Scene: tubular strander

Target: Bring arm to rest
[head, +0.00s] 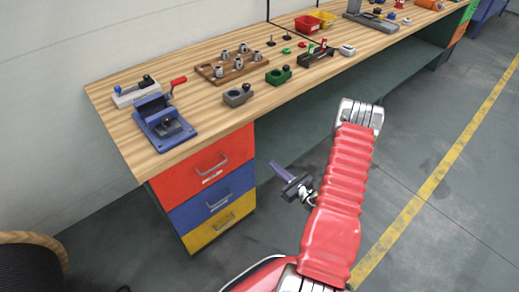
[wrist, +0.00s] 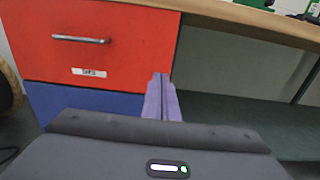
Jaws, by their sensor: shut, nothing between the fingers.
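My gripper (head: 280,170) has purple fingers and is shut and empty. In the head view it hangs in front of the workbench, below the level of its top and to the right of the drawers. My red arm is folded beside it. In the wrist view the purple fingertips (wrist: 162,88) are together, in front of the right edge of the red drawer (wrist: 95,45). Nothing is held, and no contact with the bench shows.
The wooden bench top (head: 205,116) carries a blue vise (head: 163,124), a wooden block with metal parts (head: 233,68), and red and yellow bins (head: 308,23). Red, blue and yellow drawers (head: 205,171) stand below. The floor to the right, with a yellow line (head: 440,180), is clear.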

